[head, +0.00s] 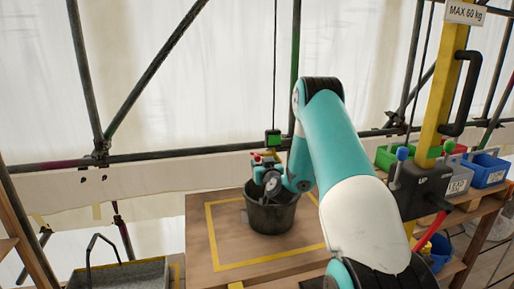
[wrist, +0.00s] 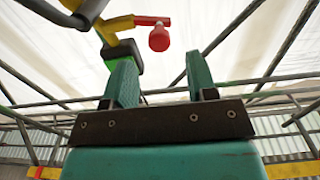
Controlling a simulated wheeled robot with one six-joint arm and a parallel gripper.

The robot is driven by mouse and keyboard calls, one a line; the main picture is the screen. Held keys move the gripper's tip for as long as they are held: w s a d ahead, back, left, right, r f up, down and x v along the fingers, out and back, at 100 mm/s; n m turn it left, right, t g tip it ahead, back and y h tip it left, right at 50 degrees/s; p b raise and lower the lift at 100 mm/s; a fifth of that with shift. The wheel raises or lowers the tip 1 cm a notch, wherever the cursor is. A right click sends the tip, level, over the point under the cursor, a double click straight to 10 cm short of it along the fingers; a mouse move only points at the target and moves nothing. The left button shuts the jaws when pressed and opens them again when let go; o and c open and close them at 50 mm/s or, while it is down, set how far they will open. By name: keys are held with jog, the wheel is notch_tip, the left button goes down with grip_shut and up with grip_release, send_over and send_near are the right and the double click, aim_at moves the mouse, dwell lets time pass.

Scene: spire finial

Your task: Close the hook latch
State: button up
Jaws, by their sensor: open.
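The hook (head: 272,153) hangs on a thin line under a green-and-black block (head: 273,137), above a black bucket (head: 270,214). In the wrist view the yellow hook (wrist: 108,30) is at the upper left, with the block (wrist: 122,52) partly behind my left finger. The red latch (wrist: 150,20) sticks out to the right of the hook and ends in a red knob (wrist: 159,38). I cannot tell how far the latch stands from the hook tip. My gripper (wrist: 160,75) is open with teal fingers; the knob appears beyond the gap between them, apparently untouched. My arm partly hides the hook in the head view.
The bucket stands on a wooden deck (head: 203,268) inside a yellow outline. A yellow post (head: 437,85) with a lever box (head: 420,188) and coloured bins (head: 487,168) are at right. A grey tray (head: 120,274) is at lower left. Scaffold tubes cross behind.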

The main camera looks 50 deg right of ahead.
aim_at(258, 159)
jog(key=p+x, duration=0.2)
jog(key=x, duration=0.1)
jog(key=p+x, duration=0.1)
jog(key=p, duration=0.1)
jog(key=shift+w+r, duration=0.25)
jog(key=shift+w+d+f+p, duration=0.25)
jog(key=shift+w+d+p, duration=0.25)
jog(key=shift+w, duration=0.15)
jog(key=c, duration=0.9)
